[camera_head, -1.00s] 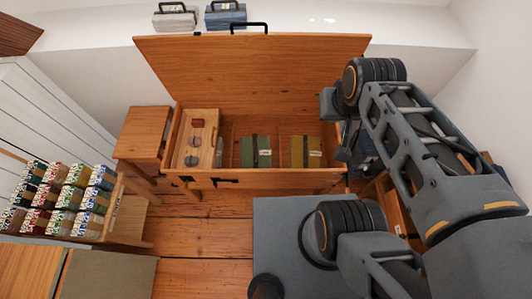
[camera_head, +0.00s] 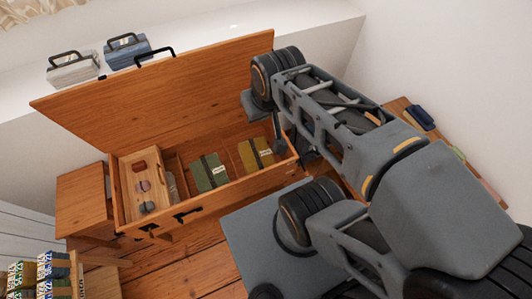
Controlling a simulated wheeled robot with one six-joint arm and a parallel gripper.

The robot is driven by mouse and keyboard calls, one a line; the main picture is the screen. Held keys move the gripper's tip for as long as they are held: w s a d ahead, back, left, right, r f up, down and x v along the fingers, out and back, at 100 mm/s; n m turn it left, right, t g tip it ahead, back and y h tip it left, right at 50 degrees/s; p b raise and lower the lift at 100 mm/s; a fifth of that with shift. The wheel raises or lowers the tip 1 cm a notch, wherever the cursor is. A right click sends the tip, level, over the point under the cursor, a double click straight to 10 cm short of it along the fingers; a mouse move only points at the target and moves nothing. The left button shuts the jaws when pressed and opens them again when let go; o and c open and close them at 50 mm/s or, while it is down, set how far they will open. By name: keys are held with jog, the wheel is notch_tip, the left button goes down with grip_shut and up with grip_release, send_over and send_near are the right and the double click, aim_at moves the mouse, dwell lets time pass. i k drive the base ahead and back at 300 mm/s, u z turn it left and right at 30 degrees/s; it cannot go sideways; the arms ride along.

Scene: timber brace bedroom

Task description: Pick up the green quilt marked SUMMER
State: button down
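The green quilt (camera_head: 209,174) lies folded in the open wooden chest (camera_head: 215,201), with a dark strap around it and a small pale label. The label is too small to read. A yellow-olive quilt (camera_head: 256,153), also strapped and labelled, lies to its right in the chest. My gripper (camera_head: 279,143) hangs at the right end of the chest, right of the yellow-olive quilt and apart from the green one. Its fingers are small and dark, so I cannot tell whether they are open or shut.
The chest's raised lid (camera_head: 165,90) stands behind. A wooden side table (camera_head: 83,199) stands to the left.

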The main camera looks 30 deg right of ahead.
aim_at(208, 173)
jog(key=z, duration=0.05)
jog(key=k, duration=1.2)
jog(key=u, duration=0.9)
jog(key=i, duration=1.6)
jog(key=z, duration=0.55)
